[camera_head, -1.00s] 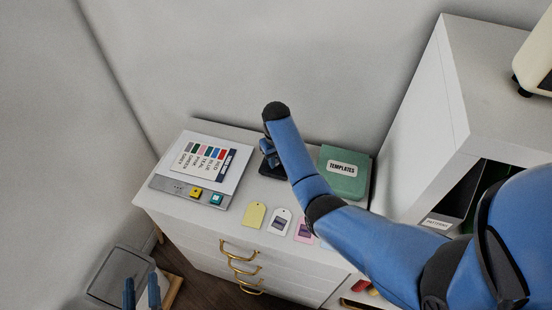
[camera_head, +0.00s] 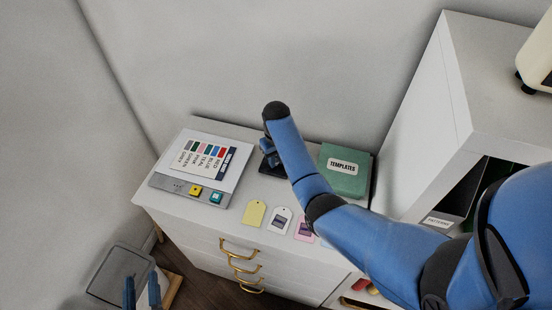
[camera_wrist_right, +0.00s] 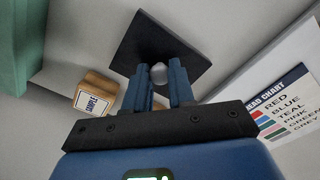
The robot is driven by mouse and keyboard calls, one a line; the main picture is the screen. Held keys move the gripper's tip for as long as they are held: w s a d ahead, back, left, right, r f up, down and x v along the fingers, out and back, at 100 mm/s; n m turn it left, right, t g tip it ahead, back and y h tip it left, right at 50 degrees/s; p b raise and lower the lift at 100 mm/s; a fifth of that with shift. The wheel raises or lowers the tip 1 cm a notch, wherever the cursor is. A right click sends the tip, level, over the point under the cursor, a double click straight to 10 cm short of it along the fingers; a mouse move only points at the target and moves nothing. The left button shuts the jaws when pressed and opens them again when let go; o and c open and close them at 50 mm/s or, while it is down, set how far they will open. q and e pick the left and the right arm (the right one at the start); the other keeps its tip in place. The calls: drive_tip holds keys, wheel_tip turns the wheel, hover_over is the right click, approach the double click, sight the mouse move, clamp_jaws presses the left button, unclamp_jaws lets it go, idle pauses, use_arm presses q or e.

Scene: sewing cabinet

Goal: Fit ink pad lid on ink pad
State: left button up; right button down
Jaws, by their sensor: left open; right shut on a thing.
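In the right wrist view a flat dark square lid (camera_wrist_right: 148,45) with a round grey knob (camera_wrist_right: 159,73) lies beyond my right gripper (camera_wrist_right: 158,78). The right fingers are shut on the knob. In the head view my right gripper (camera_head: 269,153) is at the back of the white cabinet top, mostly hidden by its own arm; a dark edge of the lid (camera_head: 277,171) shows below it. I cannot make out the ink pad; the lid or the arm may hide it. My left gripper (camera_head: 142,290) is open and empty, low at the left, off the cabinet.
A green TEMPLATES box (camera_head: 345,172) stands close right of the right gripper. A thread chart (camera_head: 212,160) and grey panel (camera_head: 190,189) lie left. Several tags (camera_head: 255,213) lie in front. A wooden SAMPLE block (camera_wrist_right: 97,92) shows in the wrist view. A white shelf unit (camera_head: 425,110) rises right.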

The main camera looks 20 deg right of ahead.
drive_tip(key=shift+f, duration=0.3)
idle(0.5)
drive_tip(key=c, duration=0.9)
unclamp_jaws()
wheel_tip(320, 180, up, 8)
drive_tip(key=shift+r+b, duration=0.1)
drive_tip(key=shift+b, duration=0.85)
drive_tip(key=shift+r+p, duration=0.55)
drive_tip(key=shift+r, duration=0.15)
drive_tip(key=shift+r+p, duration=0.3)
drive_tip(key=shift+r, duration=0.35)
